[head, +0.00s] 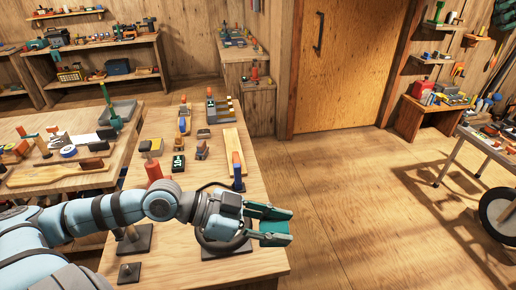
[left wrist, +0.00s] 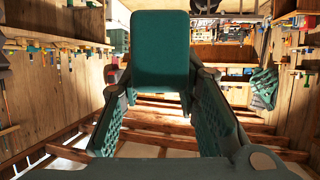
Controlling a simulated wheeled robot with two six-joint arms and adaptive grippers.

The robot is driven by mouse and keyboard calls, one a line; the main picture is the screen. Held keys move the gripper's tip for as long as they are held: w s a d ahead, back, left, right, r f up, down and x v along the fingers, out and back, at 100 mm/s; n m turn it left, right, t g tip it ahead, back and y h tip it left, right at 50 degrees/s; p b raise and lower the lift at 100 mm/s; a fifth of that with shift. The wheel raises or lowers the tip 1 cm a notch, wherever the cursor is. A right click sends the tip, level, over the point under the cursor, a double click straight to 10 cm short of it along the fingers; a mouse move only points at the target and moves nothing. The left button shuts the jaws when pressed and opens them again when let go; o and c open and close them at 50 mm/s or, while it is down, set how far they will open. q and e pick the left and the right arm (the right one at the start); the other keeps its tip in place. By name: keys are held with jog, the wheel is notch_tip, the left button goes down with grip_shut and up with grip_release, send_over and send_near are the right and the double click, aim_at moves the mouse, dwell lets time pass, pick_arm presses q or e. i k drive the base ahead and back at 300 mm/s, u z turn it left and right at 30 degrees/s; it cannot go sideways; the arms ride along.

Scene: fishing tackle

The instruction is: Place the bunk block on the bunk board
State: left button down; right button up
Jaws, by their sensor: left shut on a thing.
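My left gripper (head: 284,226) reaches past the right edge of the workbench, over the floor. It is shut on a dark green block, taken to be the bunk block (head: 271,227). In the left wrist view the block (left wrist: 160,48) is a rounded rectangular piece, large in front of the camera, between the fingers (left wrist: 160,105). A long pale wooden board (head: 237,150) lies on the bench beyond the gripper; it may be the bunk board, but I cannot tell for sure. My right gripper is in neither view.
The workbench (head: 262,190) holds several small items, among them a red cylinder (head: 153,170), a black box with a green display (head: 178,163) and an orange-topped blue post (head: 237,172). Black plates lie near and under my arm. Open floor (head: 370,220) is to the right.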

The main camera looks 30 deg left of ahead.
aim_at(231, 134)
jog(key=u, duration=0.2)
jog(key=k, duration=0.3)
jog(key=z, duration=0.45)
jog(key=i, duration=2.25)
jog(key=u, duration=1.4)
jog(key=i, duration=0.65)
jog(key=u, duration=0.3)
